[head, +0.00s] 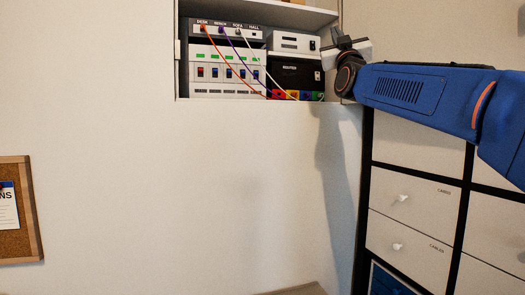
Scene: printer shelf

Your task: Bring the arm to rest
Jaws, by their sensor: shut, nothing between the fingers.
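My blue arm (425,88) reaches in from the right edge, in front of the drawer unit. My gripper (336,36) is at its far end, by the right side of the wall niche. It is small and partly blurred into the niche's edge. Its fingers are shut with nothing seen between them. The gripper is close in the picture to the black router (290,72) and the white box (290,43); I cannot tell the gap in depth.
The niche also holds a socket panel (225,28) with orange, purple and white cables running to the router's coloured ports, above a white switch unit (215,72). Drawers (410,200) stand at right. A cork board (12,225) hangs at left. The middle wall is bare.

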